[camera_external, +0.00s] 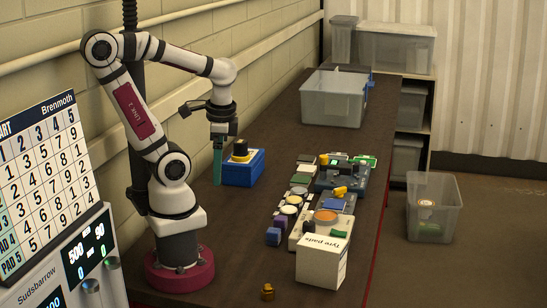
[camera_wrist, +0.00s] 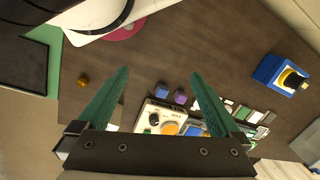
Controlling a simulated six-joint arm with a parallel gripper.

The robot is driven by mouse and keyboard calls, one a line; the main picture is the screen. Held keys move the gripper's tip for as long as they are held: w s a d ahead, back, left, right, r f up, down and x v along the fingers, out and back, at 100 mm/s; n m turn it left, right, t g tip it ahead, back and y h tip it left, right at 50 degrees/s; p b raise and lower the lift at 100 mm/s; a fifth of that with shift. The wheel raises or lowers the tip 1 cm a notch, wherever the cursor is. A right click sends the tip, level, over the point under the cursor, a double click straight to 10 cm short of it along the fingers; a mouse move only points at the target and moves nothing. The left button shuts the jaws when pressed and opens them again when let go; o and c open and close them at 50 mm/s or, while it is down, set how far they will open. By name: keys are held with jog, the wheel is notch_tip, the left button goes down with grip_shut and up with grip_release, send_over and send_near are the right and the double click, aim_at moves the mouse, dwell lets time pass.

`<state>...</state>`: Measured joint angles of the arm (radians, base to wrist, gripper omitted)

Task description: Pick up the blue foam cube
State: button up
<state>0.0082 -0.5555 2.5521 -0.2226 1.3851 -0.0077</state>
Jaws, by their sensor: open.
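The blue foam cube (camera_external: 273,236) sits on the dark bench, left of a beige device, with a purple block (camera_external: 281,222) just behind it. In the wrist view the blue cube (camera_wrist: 161,91) shows between my fingers, with the purple block (camera_wrist: 180,96) to its right. My gripper (camera_external: 217,180) hangs fingers down above the bench, behind and left of the cube and clearly apart from it. In the wrist view my gripper (camera_wrist: 158,74) has its two green fingers spread wide with nothing between them.
A blue box with a black and yellow top (camera_external: 243,167) stands close to my gripper. A small amber piece (camera_external: 267,291) is in front. A clear bin (camera_external: 334,99) stands farther back.

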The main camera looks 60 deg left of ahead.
jog(key=shift+s+f, duration=0.1)
jog(key=shift+c, duration=0.3)
jog(key=c, duration=0.3)
jog(key=n+t+h, duration=1)
jog(key=n+h, duration=0.1)
jog(key=n, duration=2.1)
send_near(268, 232)
jog(key=w+f, duration=0.2)
jog(key=shift+w+d, duration=0.15)
jog(key=shift+w, duration=0.2)
jog(key=x, duration=0.7)
jog(key=shift+d+f, duration=0.1)
jog(key=shift+d, duration=0.05)
